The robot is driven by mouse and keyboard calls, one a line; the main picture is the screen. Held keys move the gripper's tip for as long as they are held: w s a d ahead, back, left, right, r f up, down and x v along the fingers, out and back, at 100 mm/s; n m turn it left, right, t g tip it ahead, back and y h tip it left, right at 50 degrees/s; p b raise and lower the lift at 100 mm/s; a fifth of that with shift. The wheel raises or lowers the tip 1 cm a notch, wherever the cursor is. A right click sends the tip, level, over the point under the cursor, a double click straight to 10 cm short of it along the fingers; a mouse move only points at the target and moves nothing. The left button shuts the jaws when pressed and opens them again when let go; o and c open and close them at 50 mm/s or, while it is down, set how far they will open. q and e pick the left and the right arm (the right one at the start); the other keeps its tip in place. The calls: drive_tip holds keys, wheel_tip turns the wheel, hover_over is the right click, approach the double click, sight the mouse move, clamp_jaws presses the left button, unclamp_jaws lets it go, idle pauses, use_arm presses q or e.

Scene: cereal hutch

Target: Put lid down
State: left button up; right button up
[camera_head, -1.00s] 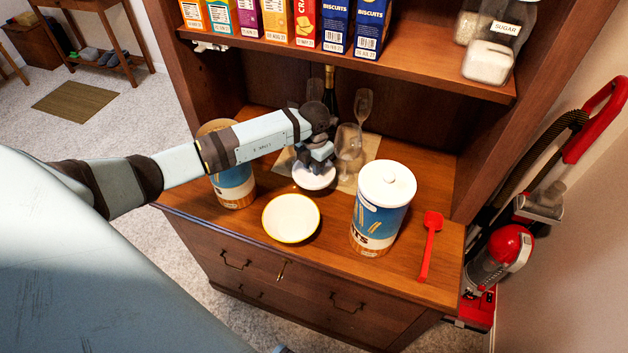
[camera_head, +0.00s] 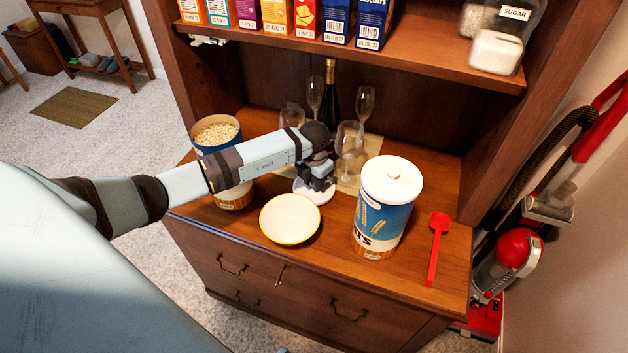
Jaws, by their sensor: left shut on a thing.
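My left gripper (camera_head: 318,180) is shut on a white round lid (camera_head: 314,192). The lid is low over the hutch counter, behind the bowl and left of the lidded canister; I cannot tell if it touches the counter. An open blue canister (camera_head: 216,134) filled with cereal stands at the left, partly hidden behind my left arm. A second blue canister (camera_head: 382,218) with its own white lid (camera_head: 392,180) stands to the right. My right gripper is not in view.
A white bowl (camera_head: 290,219) with a yellow rim sits in front of the held lid. Wine glasses (camera_head: 349,142) and a dark bottle (camera_head: 331,95) stand close behind. A red scoop (camera_head: 437,245) lies at the right. A shelf (camera_head: 420,60) with boxes hangs above.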

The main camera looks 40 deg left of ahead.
use_arm(q)
drive_tip(key=shift+f, duration=0.25)
drive_tip(key=o, duration=0.8)
drive_tip(key=shift+r, duration=0.2)
wheel_tip(320, 180, up, 13)
drive_tip(key=p, duration=0.8)
drive_tip(key=shift+f+p, duration=0.2)
drive_tip(key=shift+p, duration=0.1)
drive_tip(key=shift+f, duration=0.1)
